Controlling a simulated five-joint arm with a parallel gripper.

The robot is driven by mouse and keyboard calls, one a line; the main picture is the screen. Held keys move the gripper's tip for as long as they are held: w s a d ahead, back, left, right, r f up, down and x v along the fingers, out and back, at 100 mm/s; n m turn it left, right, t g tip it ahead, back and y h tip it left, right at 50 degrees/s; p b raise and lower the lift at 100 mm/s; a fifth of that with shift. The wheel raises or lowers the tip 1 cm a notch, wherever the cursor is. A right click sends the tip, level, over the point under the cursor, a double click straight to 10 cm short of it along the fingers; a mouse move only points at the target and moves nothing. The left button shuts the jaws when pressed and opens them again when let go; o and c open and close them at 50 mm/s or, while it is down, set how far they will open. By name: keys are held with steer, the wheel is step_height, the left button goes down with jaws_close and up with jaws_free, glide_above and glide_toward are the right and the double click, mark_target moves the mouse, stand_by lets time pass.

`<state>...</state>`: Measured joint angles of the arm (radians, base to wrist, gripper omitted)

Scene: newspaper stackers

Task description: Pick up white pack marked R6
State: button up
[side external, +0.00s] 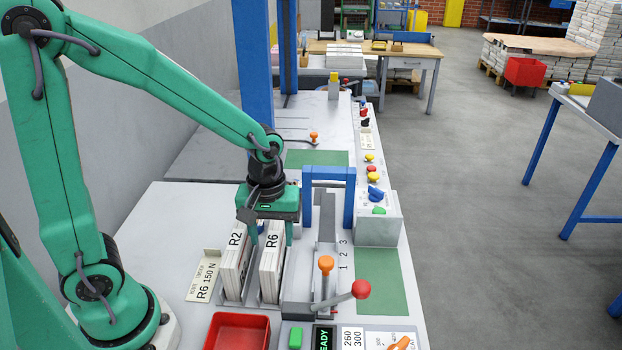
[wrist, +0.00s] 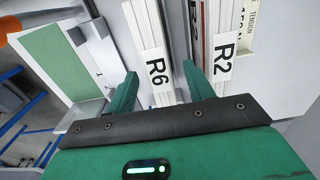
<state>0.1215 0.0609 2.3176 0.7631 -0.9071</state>
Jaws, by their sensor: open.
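The white pack marked R6 (side external: 271,266) stands upright in a rack on the grey bench, to the right of the white pack marked R2 (side external: 235,264). My gripper (side external: 271,238) is open just above the R6 pack, with one finger on each side of its top. In the wrist view, my gripper (wrist: 160,70) has the R6 pack (wrist: 149,45) between its two green fingers. One finger is on the side toward the R2 pack (wrist: 218,42). I cannot tell whether either finger touches a pack.
A blue frame (side external: 328,174) stands close to the right of my gripper. Orange (side external: 326,265) and red (side external: 361,289) lever knobs are in front right. A red tray (side external: 238,332) sits in front. A card reading R6 150 N (side external: 204,276) is left of the packs.

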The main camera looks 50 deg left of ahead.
steer(key=shift+d+f, duration=0.2)
steer(key=shift+f, duration=2.3)
jaws_close()
